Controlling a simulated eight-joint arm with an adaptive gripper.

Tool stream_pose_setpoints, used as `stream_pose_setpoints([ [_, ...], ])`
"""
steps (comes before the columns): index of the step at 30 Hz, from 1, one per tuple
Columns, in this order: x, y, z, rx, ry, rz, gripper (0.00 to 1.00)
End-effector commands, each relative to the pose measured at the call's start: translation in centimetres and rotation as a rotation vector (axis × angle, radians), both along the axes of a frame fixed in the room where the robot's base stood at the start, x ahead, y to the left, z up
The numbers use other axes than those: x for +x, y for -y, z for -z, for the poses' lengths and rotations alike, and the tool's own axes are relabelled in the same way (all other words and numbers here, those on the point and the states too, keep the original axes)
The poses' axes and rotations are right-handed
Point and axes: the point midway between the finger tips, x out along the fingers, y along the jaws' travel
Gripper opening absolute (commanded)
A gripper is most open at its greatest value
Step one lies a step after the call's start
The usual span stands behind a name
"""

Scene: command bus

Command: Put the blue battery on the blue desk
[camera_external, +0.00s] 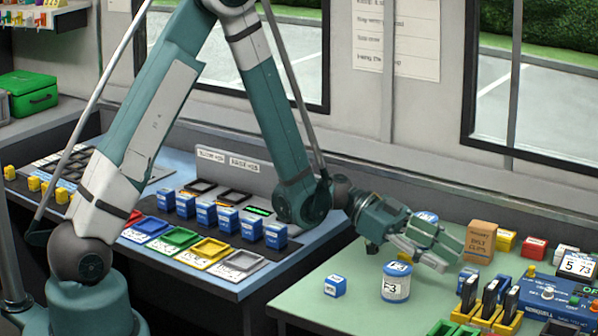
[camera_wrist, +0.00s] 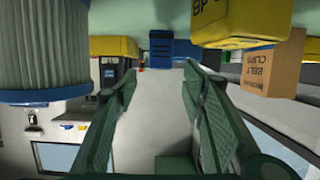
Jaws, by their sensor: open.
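A small blue and white block (camera_external: 334,286), likely the blue battery, sits upright on the green desk (camera_external: 340,318), left of a white canister with a blue lid (camera_external: 396,284). The blue desk (camera_external: 190,276) is at left and carries a row of similar blue and white blocks (camera_external: 205,212). My gripper (camera_external: 448,258) is over the green desk, behind and right of the canister, tilted down to the right. In the wrist view its fingers (camera_wrist: 158,76) are apart with nothing between them. I cannot identify the small block in the wrist view.
A cardboard box (camera_external: 480,242) stands close to the right of my gripper and also shows in the wrist view (camera_wrist: 272,66). Coloured trays (camera_external: 178,239) line the blue desk's front. A blue device (camera_external: 550,300) and dark upright items (camera_external: 490,298) crowd the right. The green desk's front left is clear.

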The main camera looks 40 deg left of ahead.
Motion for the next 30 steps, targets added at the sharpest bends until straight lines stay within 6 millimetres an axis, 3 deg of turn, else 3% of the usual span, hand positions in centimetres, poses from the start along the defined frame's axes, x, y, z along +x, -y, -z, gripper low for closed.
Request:
stream_pose_setpoints([
  [9, 0.0, 2.1, 0.7, 0.000, 0.000, 0.001, 0.41],
  [23, 0.0, 2.6, 0.9, 0.000, 0.000, 0.000, 0.41],
  [30, 0.0, 4.7, 1.7, 0.001, 0.000, 0.002, 0.41],
])
